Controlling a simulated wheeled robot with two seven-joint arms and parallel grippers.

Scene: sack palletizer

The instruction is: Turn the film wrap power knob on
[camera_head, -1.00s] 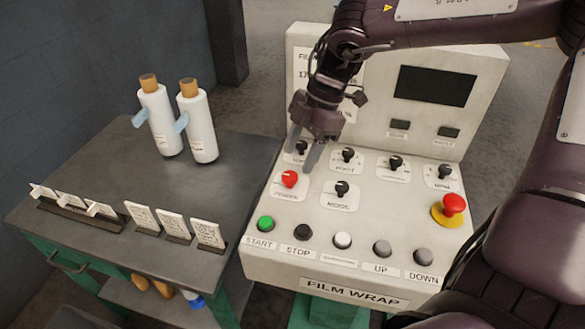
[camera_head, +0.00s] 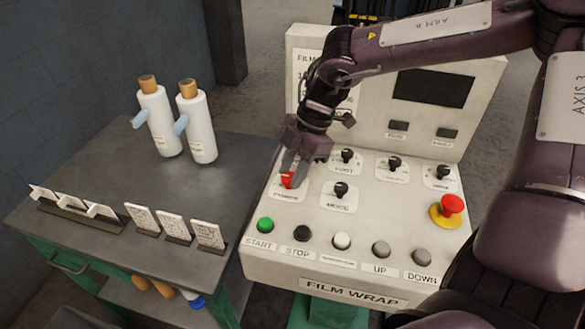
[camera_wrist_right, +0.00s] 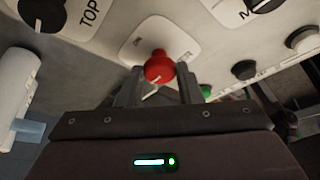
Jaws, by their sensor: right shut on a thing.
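The red power knob (camera_head: 287,180) is on the sloped face of the film wrap panel (camera_head: 310,237), at its left side. My right gripper (camera_head: 293,174) is down at the knob and shut on it. In the right wrist view, the red knob (camera_wrist_right: 159,68) sits between the two fingers of my right gripper (camera_wrist_right: 160,85), and its white label plate lies behind it. A small light mark shows on the knob's face. The gripper partly covers the knob and its label in the head view. My left gripper is not in view.
Black knobs, including the mode knob (camera_head: 341,190), are close to the right. The green start button (camera_head: 265,225) and other buttons line the front. A red emergency button (camera_head: 452,205) is at the right. A table (camera_head: 100,170) with two white bottles stands left.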

